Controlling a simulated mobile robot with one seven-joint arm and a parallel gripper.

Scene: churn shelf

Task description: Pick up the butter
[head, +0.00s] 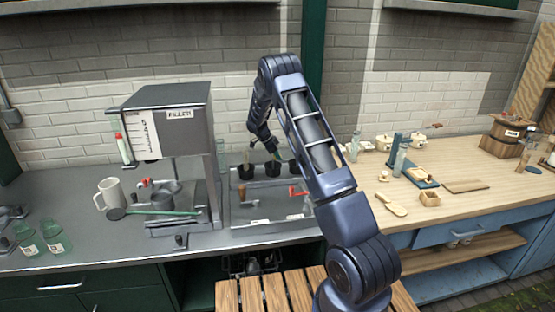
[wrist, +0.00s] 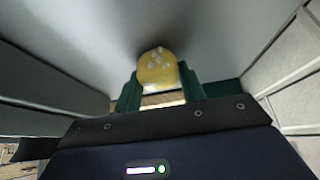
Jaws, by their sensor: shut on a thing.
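The butter (wrist: 157,68) is a rounded yellow lump with a pale raised pattern on its face, seen in the wrist view. My gripper (wrist: 158,84) has its two green fingers on either side of it and is shut on it. A pale tan strip shows just below the butter, between the fingers; I cannot tell what it is. In the head view my gripper (head: 262,143) hangs over the grey counter near the wall, above small black cups. The butter cannot be made out there.
A grey filler machine (head: 180,97) stands left of my gripper. Black cups (head: 246,171) sit in a rack below it. A white mug (head: 110,194) and green glass jars (head: 57,240) are further left. The wooden counter (head: 462,170) at right holds small wooden items and pots.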

